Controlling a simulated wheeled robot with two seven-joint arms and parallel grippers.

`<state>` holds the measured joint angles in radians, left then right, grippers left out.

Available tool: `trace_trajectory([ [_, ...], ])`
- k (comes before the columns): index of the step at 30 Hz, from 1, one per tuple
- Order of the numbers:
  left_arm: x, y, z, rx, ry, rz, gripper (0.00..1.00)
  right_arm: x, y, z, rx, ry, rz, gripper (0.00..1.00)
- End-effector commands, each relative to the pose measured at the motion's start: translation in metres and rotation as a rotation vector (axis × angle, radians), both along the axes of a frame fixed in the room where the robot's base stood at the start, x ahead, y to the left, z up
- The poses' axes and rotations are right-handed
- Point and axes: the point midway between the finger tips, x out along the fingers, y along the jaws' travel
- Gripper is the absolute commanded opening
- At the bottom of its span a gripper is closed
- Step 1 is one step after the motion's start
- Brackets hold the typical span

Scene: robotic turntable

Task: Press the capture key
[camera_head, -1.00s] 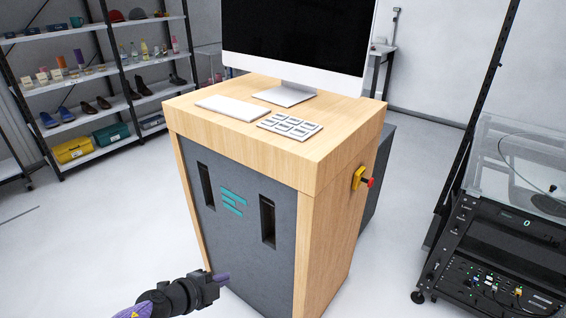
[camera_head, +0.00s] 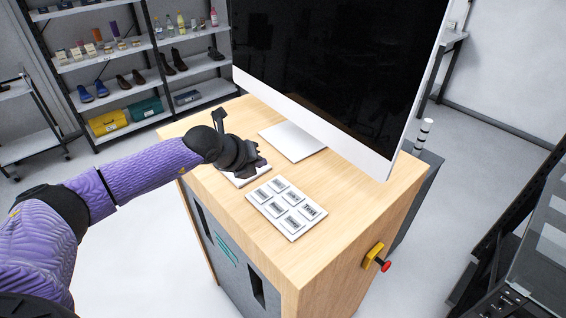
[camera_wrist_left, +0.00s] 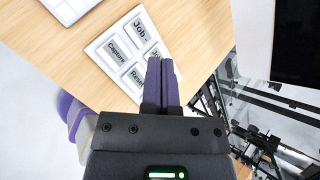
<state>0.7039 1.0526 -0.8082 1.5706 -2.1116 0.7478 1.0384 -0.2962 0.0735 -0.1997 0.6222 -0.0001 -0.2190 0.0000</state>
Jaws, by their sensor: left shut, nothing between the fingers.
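The white key pad (camera_head: 287,208) lies on the wooden desk top and has several grey keys. In the left wrist view the capture key (camera_wrist_left: 118,47) is readable at the pad's upper left, uncovered. My left gripper (camera_head: 262,163) is over the desk, above the white keyboard and just left of the pad in the head view. In the left wrist view its purple fingers (camera_wrist_left: 161,68) are shut together and empty. They overlap the pad's lower right edge and partly hide the reset key (camera_wrist_left: 138,76). I cannot tell their height above the pad. My right gripper is out of view.
The white keyboard (camera_head: 243,180) lies beside the pad, partly hidden by my gripper. A large monitor (camera_head: 320,70) stands behind the pad. A red button (camera_head: 385,266) on a yellow mount sticks out of the desk's right side. Shelves (camera_head: 120,53) stand at the back left.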

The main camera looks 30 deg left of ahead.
Motion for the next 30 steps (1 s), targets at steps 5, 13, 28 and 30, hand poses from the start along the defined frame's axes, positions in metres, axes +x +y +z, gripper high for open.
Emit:
trace_trajectory([
  [5, 0.0, 0.005, 0.009, 0.031, -0.006, 0.005, 0.0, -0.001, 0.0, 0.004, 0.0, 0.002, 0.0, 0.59],
  [13, 0.0, 0.004, 0.007, 0.029, -0.006, 0.005, 0.0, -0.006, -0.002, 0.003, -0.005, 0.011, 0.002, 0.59],
  [28, 0.0, 0.004, -0.045, 0.028, -0.005, 0.005, 0.0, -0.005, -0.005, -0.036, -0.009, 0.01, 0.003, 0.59],
  [30, 0.0, 0.004, -0.056, 0.028, -0.005, 0.005, 0.0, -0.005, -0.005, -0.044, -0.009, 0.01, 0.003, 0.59],
])
